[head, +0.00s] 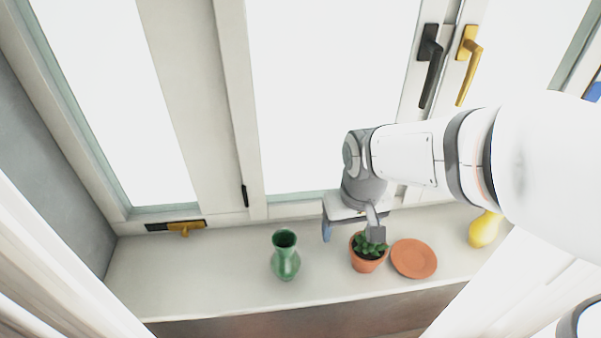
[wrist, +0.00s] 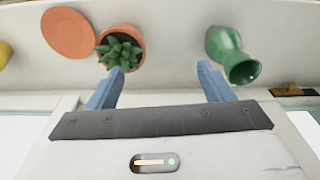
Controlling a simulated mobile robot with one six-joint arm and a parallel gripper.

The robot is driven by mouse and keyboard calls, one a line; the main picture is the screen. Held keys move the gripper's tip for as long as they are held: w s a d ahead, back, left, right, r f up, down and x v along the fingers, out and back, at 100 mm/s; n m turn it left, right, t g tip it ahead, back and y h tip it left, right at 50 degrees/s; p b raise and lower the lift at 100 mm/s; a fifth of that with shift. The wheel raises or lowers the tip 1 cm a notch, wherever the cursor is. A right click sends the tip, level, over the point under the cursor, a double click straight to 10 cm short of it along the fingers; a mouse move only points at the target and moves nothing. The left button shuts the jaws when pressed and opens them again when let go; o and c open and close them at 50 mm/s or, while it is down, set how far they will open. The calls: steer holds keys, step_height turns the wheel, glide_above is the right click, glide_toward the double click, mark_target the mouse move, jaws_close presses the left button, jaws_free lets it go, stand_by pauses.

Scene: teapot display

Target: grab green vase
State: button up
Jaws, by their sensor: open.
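The green vase (head: 286,257) stands upright on the window sill, left of the potted plant in the head view. In the wrist view the vase (wrist: 226,48) is at the upper right, just beyond the right fingertip. My gripper (head: 350,228) is open and empty above the sill, close to the plant and to the right of the vase in the head view. In the wrist view my two blue fingers (wrist: 159,75) are spread apart, with bare sill between them. The vase is outside the fingers.
A succulent in a terracotta pot (head: 367,262) stands by my gripper, near the left finger in the wrist view. A terracotta saucer (head: 414,258) and a yellow vase (head: 484,230) are further right. The window frame (head: 240,150) rises behind. The sill (head: 190,280) left of the green vase is clear.

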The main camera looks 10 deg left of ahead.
mark_target(285, 247)
steer(key=a+n+p, duration=0.1)
steer(key=a, duration=0.3)
steer(key=a+f+n+p, duration=0.1)
steer(key=a, duration=0.3)
steer(key=w+a+f+n+g+p, duration=0.1)
steer(key=a+p, duration=0.1)
steer(key=a, duration=0.2)
steer(key=shift+a+n, duration=0.3)
steer(key=shift+a, duration=0.1)
steer(key=f+p, duration=0.1)
steer(key=f, duration=0.7)
steer(key=shift+s+a+p, duration=0.2)
steer(key=shift+p, duration=0.2)
steer(key=c, duration=1.4)
